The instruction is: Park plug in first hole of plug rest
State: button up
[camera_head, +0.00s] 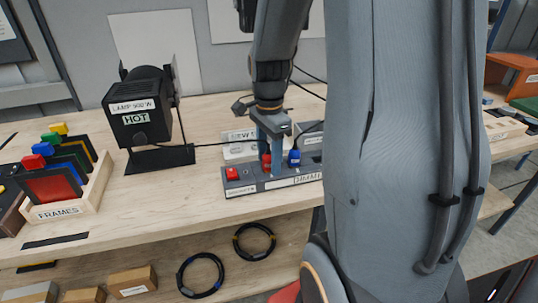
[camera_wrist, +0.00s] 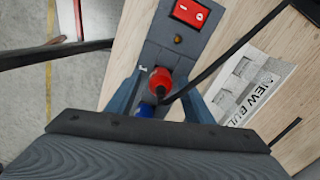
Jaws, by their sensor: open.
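A red plug (camera_head: 266,161) stands in the dark grey dimmer strip (camera_head: 242,188) on the bench; it also shows in the wrist view (camera_wrist: 160,79). My gripper (camera_head: 270,168) points down over the strip. In the wrist view my open gripper (camera_wrist: 160,98) has one finger on each side of the red plug, with visible gaps. A blue plug (camera_head: 294,158) stands in the strip to the right, and partly shows in the wrist view (camera_wrist: 146,110). I cannot make out a plug rest or its holes; my arm hides part of the bench.
A red switch (camera_head: 232,174) sits at the strip's left end. A black lamp marked HOT (camera_head: 138,118) stands left, its cable running towards the strip. A bulb box (camera_wrist: 255,85) lies behind the strip. A frames rack (camera_head: 66,207) stands far left. Bench front is mostly clear.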

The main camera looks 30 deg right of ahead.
aim_at(269, 153)
grip_shut()
jog(key=shift+r+p, duration=2.3)
jog(key=shift+r, duration=0.3)
